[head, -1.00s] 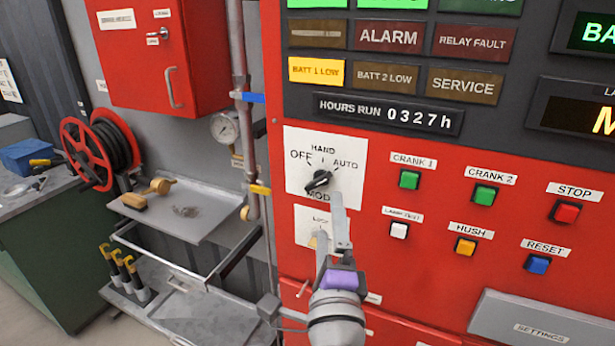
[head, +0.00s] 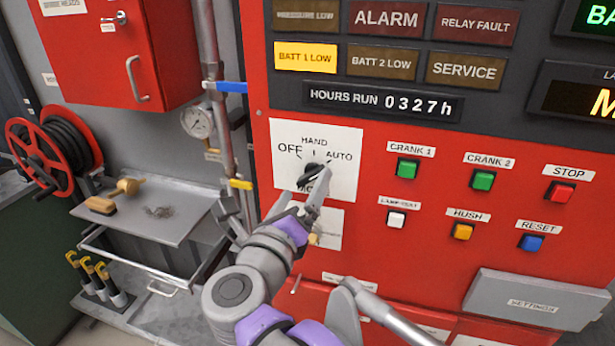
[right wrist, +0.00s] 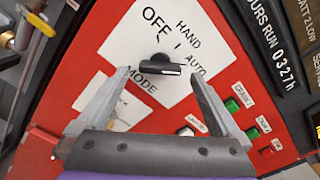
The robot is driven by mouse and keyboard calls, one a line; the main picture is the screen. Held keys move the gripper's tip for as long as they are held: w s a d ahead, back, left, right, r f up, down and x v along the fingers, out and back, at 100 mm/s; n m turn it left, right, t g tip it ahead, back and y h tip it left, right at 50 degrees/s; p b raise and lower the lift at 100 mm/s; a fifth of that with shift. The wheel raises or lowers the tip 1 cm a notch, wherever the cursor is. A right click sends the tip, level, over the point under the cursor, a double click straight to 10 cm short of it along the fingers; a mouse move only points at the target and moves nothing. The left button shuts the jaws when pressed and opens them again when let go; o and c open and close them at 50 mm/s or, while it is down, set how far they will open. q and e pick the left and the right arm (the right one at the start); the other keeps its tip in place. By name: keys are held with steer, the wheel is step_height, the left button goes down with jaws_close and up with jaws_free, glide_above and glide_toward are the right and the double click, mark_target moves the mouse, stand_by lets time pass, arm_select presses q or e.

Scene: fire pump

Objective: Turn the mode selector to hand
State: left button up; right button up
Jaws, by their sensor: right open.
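The mode selector is a black knob (head: 317,172) on a white plate (head: 345,185) marked OFF, HAND and AUTO. In the right wrist view the knob (right wrist: 158,68) is a dark bar, its right end towards AUTO. My right gripper (head: 299,197) is at the plate, partly covering its lower part and the knob. In the right wrist view the gripper (right wrist: 160,76) is open, with one fingertip on each side of the knob and visible gaps between. I cannot tell whether the tips touch the plate. My left gripper is not in view.
Push buttons, including a green one (head: 407,168) and a white one (head: 396,218), sit right of the selector. A grey settings cover (head: 540,300) juts out at lower right. A pipe with a yellow lever (head: 241,184) and a gauge (head: 197,121) stand to the left.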

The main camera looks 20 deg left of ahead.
mark_target(309, 180)
steer(key=shift+w, duration=1.65)
steer(key=shift+d, duration=0.1)
steer(key=c, duration=1.3)
steer(key=shift+n, duration=0.4)
steer(key=n+b, duration=0.1)
steer(key=n, duration=0.7)
steer(key=shift+n+b, duration=0.35)
steer(key=shift+n, duration=0.05)
